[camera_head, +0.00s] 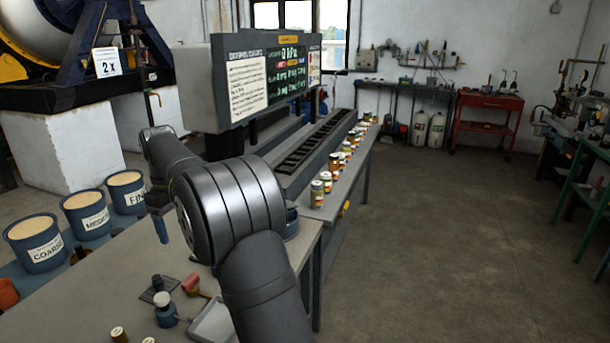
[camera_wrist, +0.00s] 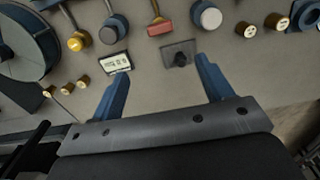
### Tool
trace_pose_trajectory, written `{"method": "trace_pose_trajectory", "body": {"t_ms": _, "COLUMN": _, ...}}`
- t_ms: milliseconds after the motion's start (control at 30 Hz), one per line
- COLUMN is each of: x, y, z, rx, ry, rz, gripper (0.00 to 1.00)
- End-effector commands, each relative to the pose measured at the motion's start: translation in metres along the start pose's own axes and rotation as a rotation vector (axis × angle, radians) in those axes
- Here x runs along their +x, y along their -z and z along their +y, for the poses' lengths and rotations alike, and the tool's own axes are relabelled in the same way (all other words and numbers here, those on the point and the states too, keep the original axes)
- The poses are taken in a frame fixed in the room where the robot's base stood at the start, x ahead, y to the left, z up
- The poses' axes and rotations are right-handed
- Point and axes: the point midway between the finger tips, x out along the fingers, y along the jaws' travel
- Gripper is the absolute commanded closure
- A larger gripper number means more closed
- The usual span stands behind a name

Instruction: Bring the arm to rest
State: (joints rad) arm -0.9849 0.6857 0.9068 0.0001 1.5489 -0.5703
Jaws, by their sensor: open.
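My gripper (camera_wrist: 160,88) shows in the wrist view with its two blue fingers spread wide apart and nothing between them. It is above the grey bench top (camera_wrist: 150,75). A small grey plate with a dark knob (camera_wrist: 180,57) lies just beyond the right fingertip, and a small white label (camera_wrist: 116,62) lies by the left fingertip. In the head view my dark arm crosses the bench (camera_head: 110,290) and hides part of it.
Three tubs, coarse (camera_head: 34,245), medium (camera_head: 88,216) and fine, stand at the left. A sign board (camera_head: 262,78) stands behind the arm. Several jars (camera_head: 317,194) line the rail at right. A white-capped blue bottle (camera_head: 165,310) is on the bench. The floor (camera_head: 440,230) at right is clear.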

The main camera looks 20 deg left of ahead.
Motion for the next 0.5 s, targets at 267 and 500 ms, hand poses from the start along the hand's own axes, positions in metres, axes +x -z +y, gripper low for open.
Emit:
{"method": "trace_pose_trajectory", "body": {"t_ms": 267, "x": 0.014, "y": 0.000, "z": 0.000, "rx": 0.000, "ry": 0.001, "rz": -0.002, "gripper": 0.27}}
{"method": "trace_pose_trajectory", "body": {"t_ms": 500, "x": 0.058, "y": 0.000, "z": 0.000, "rx": 0.000, "ry": 0.002, "rz": -0.003, "gripper": 0.27}}
